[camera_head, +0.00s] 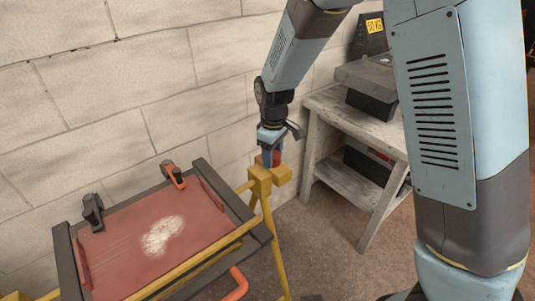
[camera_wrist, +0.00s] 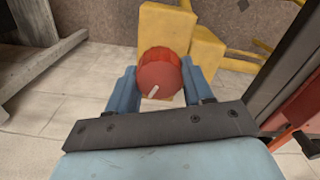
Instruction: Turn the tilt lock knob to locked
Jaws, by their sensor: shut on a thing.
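The tilt lock knob (camera_wrist: 160,76) is red and round with a white pointer mark on its face. In the wrist view the mark slants from upper right to lower left, toward the bottom of the face. The knob sits on a yellow block (camera_wrist: 166,27) of the frame. My gripper (camera_wrist: 160,84) has its two blue fingers on either side of the knob, shut on it. In the head view my gripper (camera_head: 270,150) is at the yellow frame's top corner block (camera_head: 262,180), with a bit of the red knob (camera_head: 276,158) showing. I see no lock labels.
The yellow frame carries a tilted dark-edged tray (camera_head: 205,175) with a reddish panel (camera_head: 120,255) and a pale patch. Two clamps (camera_head: 93,212) and (camera_head: 174,174) sit on its edge. An orange handle (camera_head: 238,284) is below. A grey bench (camera_head: 340,112) stands behind at right, near the block wall.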

